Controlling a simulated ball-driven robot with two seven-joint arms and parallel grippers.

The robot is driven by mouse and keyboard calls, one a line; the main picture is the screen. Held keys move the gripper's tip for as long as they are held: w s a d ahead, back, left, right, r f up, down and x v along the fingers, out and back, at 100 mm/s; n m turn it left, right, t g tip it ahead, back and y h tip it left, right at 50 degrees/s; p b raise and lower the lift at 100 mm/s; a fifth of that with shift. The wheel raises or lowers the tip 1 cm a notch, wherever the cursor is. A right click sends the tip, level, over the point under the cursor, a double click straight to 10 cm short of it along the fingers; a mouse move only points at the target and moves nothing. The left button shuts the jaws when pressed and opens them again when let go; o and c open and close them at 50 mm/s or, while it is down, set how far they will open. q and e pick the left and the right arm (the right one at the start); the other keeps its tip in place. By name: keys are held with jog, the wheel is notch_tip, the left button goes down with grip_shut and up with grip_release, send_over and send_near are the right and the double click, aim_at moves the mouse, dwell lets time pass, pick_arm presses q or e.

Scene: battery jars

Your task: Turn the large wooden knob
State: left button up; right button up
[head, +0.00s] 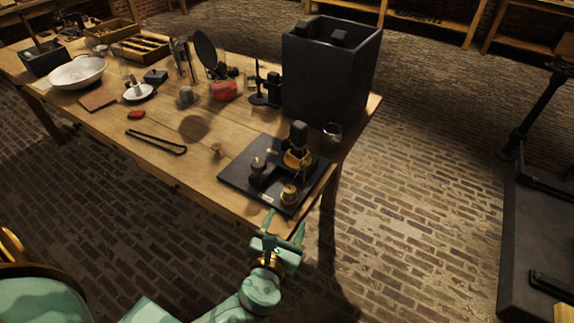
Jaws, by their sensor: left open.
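A black base board (238,181) lies at the near right corner of the table and bears a small apparatus. On it stand a dark brown rounded knob (258,164) at the left, a brass-ringed black upright (298,145) at the back, and a brass-coloured fitting (290,193) near the front edge. The brown knob looks like the wooden one, but it is too small to be sure. My left gripper (284,224) is open and empty, just in front of the board's near edge and apart from the knob. My right gripper is not in view.
A tall dark box (330,75) stands behind the board, with a glass jar (332,132) beside it. Black tongs (157,143) and a small wooden piece (216,150) lie left of the board. The tabletop between them is mostly clear.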

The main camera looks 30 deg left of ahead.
aim_at(258, 161)
pick_arm(q)
jog(key=s+a+r+n+y, duration=0.1)
jog(key=a+r+n+y, duration=0.2)
jog(key=a+n+y, duration=0.35)
jog(key=shift+g+h, duration=0.3)
jog(key=shift+h, duration=0.05)
jog(key=b+x, duration=0.2)
jog(key=x, duration=1.4)
jog(key=shift+s+a+r+b, duration=0.1)
jog(key=shift+b, duration=0.2)
jog(key=c, duration=1)
